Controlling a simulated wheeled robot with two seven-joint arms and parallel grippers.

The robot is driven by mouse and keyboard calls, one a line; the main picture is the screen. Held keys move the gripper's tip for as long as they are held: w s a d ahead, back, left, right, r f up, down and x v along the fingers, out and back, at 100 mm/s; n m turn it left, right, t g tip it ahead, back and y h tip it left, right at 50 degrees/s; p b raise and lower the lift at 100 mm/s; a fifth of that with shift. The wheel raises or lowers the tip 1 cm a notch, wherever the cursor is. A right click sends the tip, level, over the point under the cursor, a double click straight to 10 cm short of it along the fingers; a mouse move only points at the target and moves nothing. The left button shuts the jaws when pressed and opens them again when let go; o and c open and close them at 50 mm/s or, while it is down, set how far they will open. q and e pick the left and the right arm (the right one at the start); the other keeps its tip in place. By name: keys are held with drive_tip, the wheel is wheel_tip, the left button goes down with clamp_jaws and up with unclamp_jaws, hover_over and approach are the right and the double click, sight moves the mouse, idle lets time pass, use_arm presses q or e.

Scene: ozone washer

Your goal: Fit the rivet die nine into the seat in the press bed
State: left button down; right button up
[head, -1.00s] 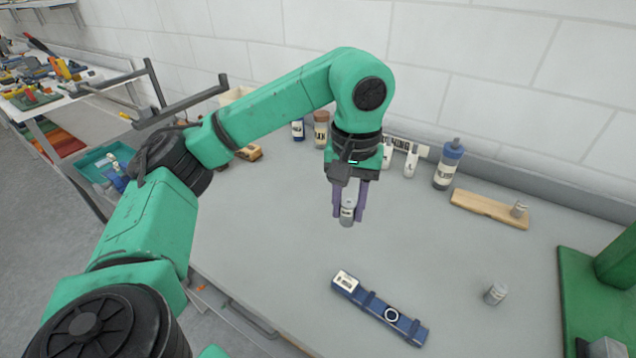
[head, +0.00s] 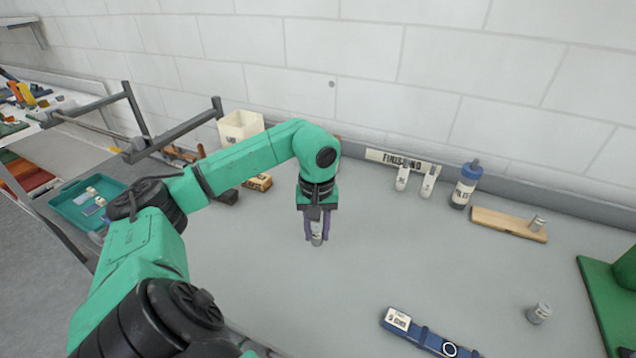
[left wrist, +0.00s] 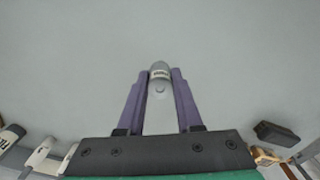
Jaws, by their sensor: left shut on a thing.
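My left gripper (head: 316,232) is shut on a small grey cylinder with a pale label (head: 316,240), probably the die; its number is unreadable. The cylinder is upright between the purple fingers and also shows in the left wrist view (left wrist: 160,74). I cannot tell how high it is above the grey table. A similar grey cylinder (head: 539,313) stands at the right; another (head: 537,223) is on a wooden board. The green machine (head: 612,292), perhaps the press, is cut off at the right edge, and no seat shows in it. My right gripper is not in view.
A blue bar with a ring (head: 425,335) lies at the front, partly cut off. A cream bin (head: 240,127) is at the back left. The table's middle is clear.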

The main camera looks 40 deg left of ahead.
use_arm(q)
wheel_tip(320, 180, down, 3)
drive_tip(key=shift+s+r+p, duration=0.1)
drive_tip(key=shift+p, duration=0.2)
drive_tip(key=shift+w+d+f+p, duration=0.1)
drive_tip(key=shift+d+f+p, duration=0.05)
drive_tip(key=shift+f, duration=0.45)
drive_tip(key=shift+w+d+f+p, duration=0.1)
drive_tip(key=shift+f+p, duration=0.05)
drive_tip(key=shift+f, duration=0.45)
drive_tip(key=shift+a+f, duration=0.15)
drive_tip(key=shift+f, duration=0.05)
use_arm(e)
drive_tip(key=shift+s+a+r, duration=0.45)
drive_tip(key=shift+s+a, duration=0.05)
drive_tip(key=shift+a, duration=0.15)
use_arm(q)
drive_tip(key=c, duration=1)
unclamp_jaws()
drive_tip(key=shift+s+f+b, duration=0.1)
drive_tip(key=shift+b, duration=0.2)
drive_tip(key=o, duration=0.4)
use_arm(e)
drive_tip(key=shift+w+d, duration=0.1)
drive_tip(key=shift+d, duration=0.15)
